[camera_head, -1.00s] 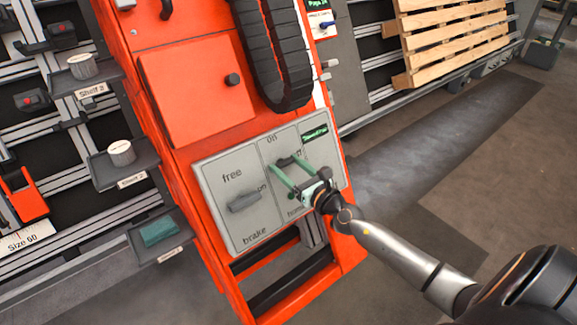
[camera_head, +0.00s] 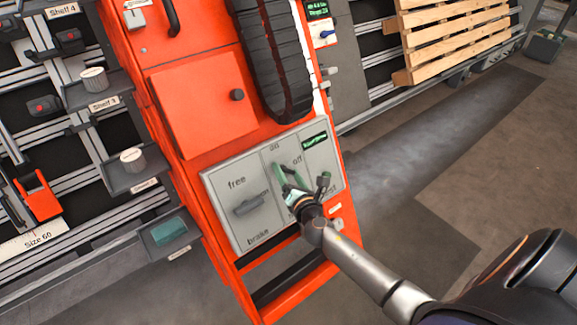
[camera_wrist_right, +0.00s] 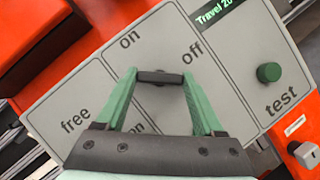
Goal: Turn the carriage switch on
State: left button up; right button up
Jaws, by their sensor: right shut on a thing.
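The carriage switch is a dark bar-shaped knob (camera_wrist_right: 159,77) in the middle section of a grey control panel (camera_head: 222,192). In the right wrist view the "on" label is up and left of it, and "off" is to its right. My right gripper (camera_wrist_right: 158,78) has its two green fingertips at the two ends of the knob, shut on it. In the head view this gripper (camera_head: 286,170) reaches the panel from below right, and its fingers largely hide the knob. My left gripper is not in view.
Left on the panel is a free/brake switch (camera_head: 250,204); right is a green test button (camera_wrist_right: 269,72). An orange cabinet (camera_head: 200,110) carries the panel. Small shelves (camera_head: 135,175) stand at left, a wooden pallet (camera_head: 455,35) at upper right.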

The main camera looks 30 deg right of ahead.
jog(key=shift+a+r+m+g+h+p, duration=0.15)
jog(key=shift+m+g+h+p, duration=0.15)
jog(key=shift+m, duration=0.3)
jog(key=shift+d+r+m+g+h+p, duration=0.1)
jog(key=shift+m+g+p, duration=0.1)
jog(key=shift+m+p, duration=0.3)
jog(key=shift+w+a+r+m+g+h+p, duration=0.1)
jog(key=shift+m+g+h+p, duration=0.25)
jog(key=shift+m+p, duration=0.6)
jog(key=shift+m+g+p, duration=0.55)
jog(key=shift+m, duration=0.6)
jog(key=m+g+p, duration=0.1)
jog(key=m+p, duration=0.1)
jog(key=shift+m+h, duration=0.25)
jog(key=shift+m, duration=0.15)
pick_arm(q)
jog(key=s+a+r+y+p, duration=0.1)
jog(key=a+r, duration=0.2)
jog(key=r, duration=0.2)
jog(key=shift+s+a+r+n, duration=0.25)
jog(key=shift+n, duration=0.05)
pick_arm(e)
jog(key=shift+m+g, duration=0.5)
jog(key=shift+m, duration=0.2)
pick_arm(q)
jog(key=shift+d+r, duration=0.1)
pick_arm(e)
jog(key=o, duration=1.4)
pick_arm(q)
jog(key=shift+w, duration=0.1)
